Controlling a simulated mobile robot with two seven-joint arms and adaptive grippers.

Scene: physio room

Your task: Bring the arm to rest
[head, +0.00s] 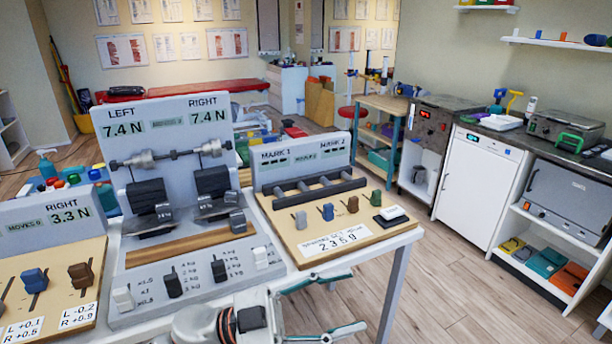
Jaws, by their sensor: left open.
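My left gripper (356,296) is at the bottom centre of the head view, in front of the near edge of the table (402,245). Its two fingers point right and stand wide apart, with nothing between them. Part of my left wrist shows at the bottom edge; the rest of that arm is out of frame. My right gripper is not in view.
The table bears a grey panel (170,115) reading 7.4 N on left and right, a 3.3 N board (45,222), and a wooden board (290,240) with small blocks. Right of the table is open floor (450,300), then a white cabinet (480,185).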

